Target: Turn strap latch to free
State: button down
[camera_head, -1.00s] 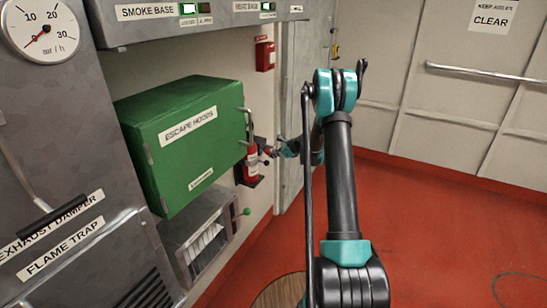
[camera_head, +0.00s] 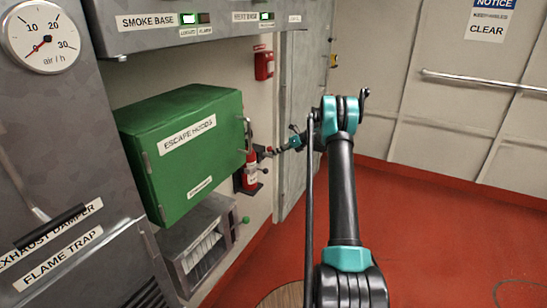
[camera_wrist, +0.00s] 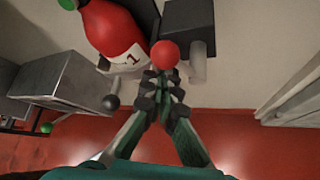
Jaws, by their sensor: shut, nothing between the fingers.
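A red extinguisher bottle (camera_wrist: 108,28) with a white label marked "1" hangs on the wall at the upper left of the wrist view. It also shows in the head view (camera_head: 250,172). A red ball knob (camera_wrist: 165,54) sits on a dark grey bracket (camera_wrist: 198,62) just right of the bottle; it looks like the strap latch's handle. My gripper (camera_wrist: 162,80) is shut and empty, its fingertips right at the knob's near side; I cannot tell whether they touch it. In the head view my gripper (camera_head: 267,152) is beside the bottle, too small to make out finely.
A green escape hoods cabinet (camera_head: 185,150) stands left of the bottle, with a grey box (camera_head: 203,243) below it. A grey door (camera_head: 307,100) is to the right.

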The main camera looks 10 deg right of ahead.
jog(key=shift+w+d+r, duration=0.4)
jog(key=shift+w+d, duration=0.1)
jog(key=shift+w, duration=0.25)
jog(key=shift+w+d, duration=0.1)
dwell(0.5)
